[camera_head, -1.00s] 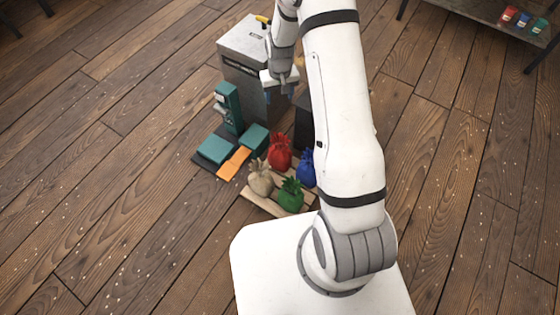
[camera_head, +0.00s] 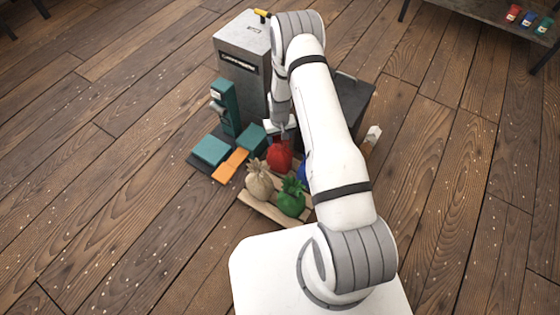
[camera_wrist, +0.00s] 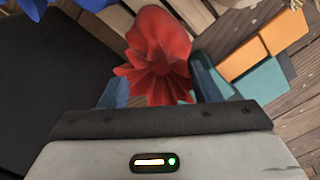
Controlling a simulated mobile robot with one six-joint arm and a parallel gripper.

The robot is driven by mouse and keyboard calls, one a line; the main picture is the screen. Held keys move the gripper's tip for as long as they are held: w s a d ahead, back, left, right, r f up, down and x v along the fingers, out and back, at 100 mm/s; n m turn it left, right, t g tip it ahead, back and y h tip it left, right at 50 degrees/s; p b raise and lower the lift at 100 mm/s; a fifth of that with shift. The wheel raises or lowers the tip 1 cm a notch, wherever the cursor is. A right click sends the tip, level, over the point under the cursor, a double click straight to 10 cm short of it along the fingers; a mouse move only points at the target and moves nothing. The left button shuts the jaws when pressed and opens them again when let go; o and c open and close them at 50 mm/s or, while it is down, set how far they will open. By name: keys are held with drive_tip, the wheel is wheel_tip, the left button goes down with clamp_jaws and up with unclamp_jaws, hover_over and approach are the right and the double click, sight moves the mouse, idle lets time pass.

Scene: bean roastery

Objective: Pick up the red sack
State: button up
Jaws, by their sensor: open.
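The red sack (camera_head: 279,158) stands on a wooden pallet (camera_head: 262,209) with other sacks. It also shows in the wrist view (camera_wrist: 158,52), with its gathered, pleated top facing the camera. My gripper (camera_head: 284,136) is directly above the red sack in the head view. In the wrist view its two blue-grey fingers (camera_wrist: 160,88) are apart, one on each side of the sack's top. I cannot tell whether either finger touches the cloth.
A tan sack (camera_head: 258,181), a green sack (camera_head: 292,198) and a mostly hidden blue sack (camera_head: 302,171) crowd close by on the pallet. A grey cabinet (camera_head: 238,70), a teal scale (camera_head: 224,108) and a dark box (camera_head: 352,100) stand behind. Open wooden floor lies left.

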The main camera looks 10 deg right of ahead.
wheel_tip(320, 180, down, 2)
drive_tip(key=shift+f, duration=0.1)
drive_tip(key=shift+c, duration=0.6)
clamp_jaws()
drive_tip(key=shift+w, duration=0.1)
idle(0.7)
